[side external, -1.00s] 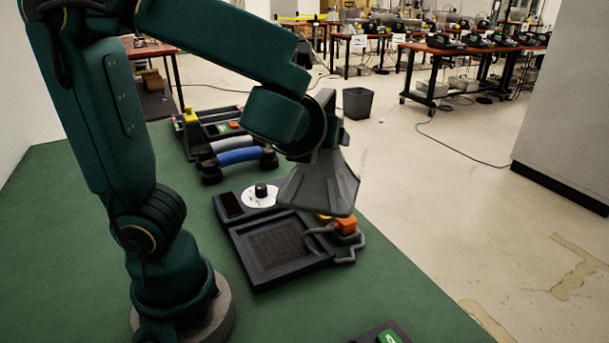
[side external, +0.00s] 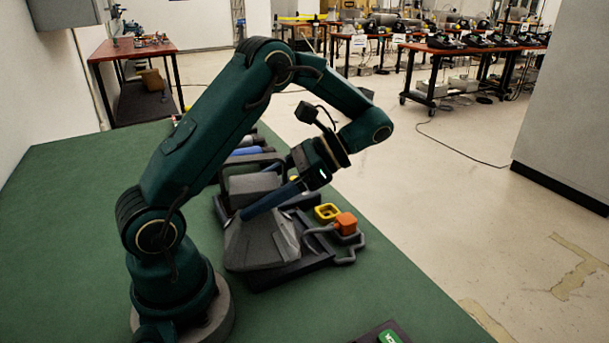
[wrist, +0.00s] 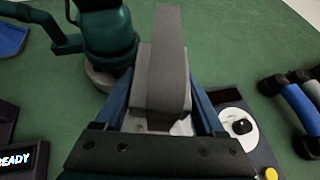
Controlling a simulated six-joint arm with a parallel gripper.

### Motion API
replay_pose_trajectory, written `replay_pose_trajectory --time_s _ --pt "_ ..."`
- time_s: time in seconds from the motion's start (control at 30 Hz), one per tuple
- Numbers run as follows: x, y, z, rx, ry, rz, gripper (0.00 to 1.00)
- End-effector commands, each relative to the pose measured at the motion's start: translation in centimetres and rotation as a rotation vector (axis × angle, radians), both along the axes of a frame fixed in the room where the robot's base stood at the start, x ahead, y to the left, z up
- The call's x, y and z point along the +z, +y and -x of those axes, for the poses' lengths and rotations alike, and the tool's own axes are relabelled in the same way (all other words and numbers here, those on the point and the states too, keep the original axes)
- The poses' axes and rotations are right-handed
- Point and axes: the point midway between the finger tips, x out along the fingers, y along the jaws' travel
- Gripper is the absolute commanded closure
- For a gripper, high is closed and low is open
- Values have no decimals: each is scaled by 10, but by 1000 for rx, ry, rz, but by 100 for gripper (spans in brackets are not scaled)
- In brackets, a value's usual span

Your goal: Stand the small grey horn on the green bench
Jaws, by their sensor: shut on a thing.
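The small grey horn (side external: 262,242) is between my gripper's blue fingers. In the side view its broad flared part hangs low and covers part of a dark tray; whether it touches anything is hidden. My gripper (side external: 250,208) is shut on the horn and reaches in from the upper right, slanting down to the left. In the wrist view the horn (wrist: 162,75) fills the space between the fingers (wrist: 160,105), its narrow end towards the top of the picture. The green bench (side external: 80,235) lies beneath.
The dark tray (side external: 290,268) has an orange block (side external: 346,223) and a yellow ring (side external: 327,212) at its right. The wrist view shows a white dial (wrist: 238,128) and a blue handle (wrist: 301,105) at right. Bare green bench shows at front and left.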

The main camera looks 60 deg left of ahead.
Motion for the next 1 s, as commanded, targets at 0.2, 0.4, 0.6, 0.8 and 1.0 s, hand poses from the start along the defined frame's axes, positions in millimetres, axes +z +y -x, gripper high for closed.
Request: replay_pose_trajectory --time_s 0.2,0.4,0.6,0.8,1.0 --pt "4 -20 7 599 0 1 100" --pt "22 -31 -6 1121 -2 0 100" --pt "44 -29 -24 1558 -4 -2 100" --pt "57 -24 -36 1794 -2 -3 100" --pt "53 -36 -41 1842 4 -1 100"
